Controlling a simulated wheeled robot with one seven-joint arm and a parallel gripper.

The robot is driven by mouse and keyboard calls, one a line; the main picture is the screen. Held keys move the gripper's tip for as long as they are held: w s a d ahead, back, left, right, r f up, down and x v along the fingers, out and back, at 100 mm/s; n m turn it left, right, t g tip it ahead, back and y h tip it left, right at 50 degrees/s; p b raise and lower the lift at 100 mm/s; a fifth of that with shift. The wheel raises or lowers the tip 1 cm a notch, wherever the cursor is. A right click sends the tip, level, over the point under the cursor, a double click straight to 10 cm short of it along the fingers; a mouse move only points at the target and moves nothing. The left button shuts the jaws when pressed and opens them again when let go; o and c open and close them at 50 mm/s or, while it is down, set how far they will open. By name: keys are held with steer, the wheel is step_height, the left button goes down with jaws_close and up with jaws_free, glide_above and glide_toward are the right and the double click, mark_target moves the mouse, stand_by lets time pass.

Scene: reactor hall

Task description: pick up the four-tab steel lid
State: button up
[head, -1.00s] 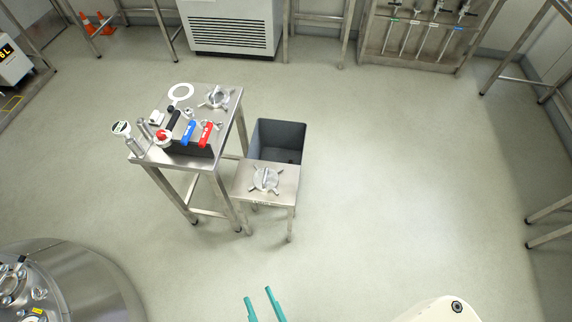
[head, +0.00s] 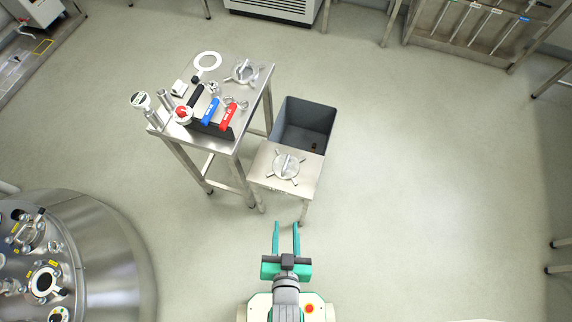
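A round steel lid with four tabs and a raised bar handle (head: 286,166) lies flat on a low steel stand. A similar tabbed steel piece (head: 244,72) lies at the far right corner of the taller steel table. My gripper (head: 286,239) is open, its two teal fingers apart with nothing between them. It is in front of the low stand, short of the lid in the picture, with its fingers pointing towards it. Both tabbed pieces are in plain view.
The low stand (head: 262,178) adjoins a grey open bin (head: 303,125) with a small dark item inside. The taller table (head: 240,110) holds red and blue handled valves, a white ring and gauges. A steel vessel (head: 105,255) is at lower left. Floor at right is clear.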

steer(key=w+f+m+g, duration=0.1)
steer(key=w+f+g, duration=0.1)
steer(key=w+f, duration=0.45)
steer(key=m+g, duration=0.2)
steer(key=g, duration=0.3)
glide_toward(286, 163)
steer(key=shift+g+y, duration=0.3)
steer(key=shift+y, duration=0.1)
steer(key=shift+d+x, duration=0.15)
steer(key=shift+x, duration=2.05)
steer(key=shift+d+x, duration=0.15)
steer(key=shift+x, duration=2.05)
steer(key=shift+w+r, duration=0.1)
steer(key=shift+w, duration=0.1)
jaws_close()
